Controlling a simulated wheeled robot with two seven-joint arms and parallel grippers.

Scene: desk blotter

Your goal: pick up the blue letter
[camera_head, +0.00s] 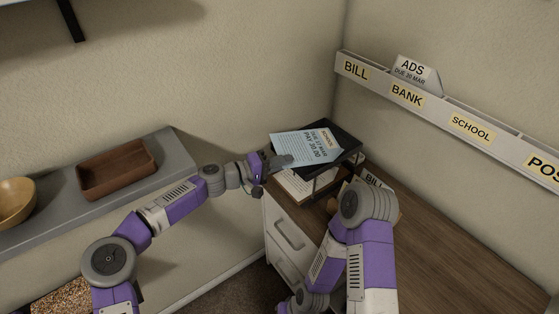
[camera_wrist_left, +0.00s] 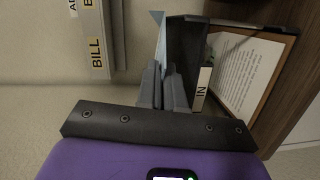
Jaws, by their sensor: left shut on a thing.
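The blue letter (camera_head: 306,150) is a pale blue sheet with an orange "SCHOOL" label and the words "PAY 30.00". It is over the black upper letter tray (camera_head: 347,142) in the head view. My left gripper (camera_head: 283,161) is shut on its near left edge. In the left wrist view the left gripper's fingers (camera_wrist_left: 166,86) are closed together, and a thin strip of the blue letter (camera_wrist_left: 161,40) shows beyond them, next to the tray's dark wall. Whether the letter touches the tray is unclear. My right arm is bent at the front; its gripper is out of sight.
A wall rack (camera_head: 440,105) labelled BILL, BANK and SCHOOL holds a white ADS letter (camera_head: 416,73). Papers lie below the upper tray, and another letter (camera_head: 373,180) is partly hidden by my right arm. A shelf (camera_head: 170,150) at left carries a brown tray (camera_head: 117,170) and a bowl (camera_head: 14,201).

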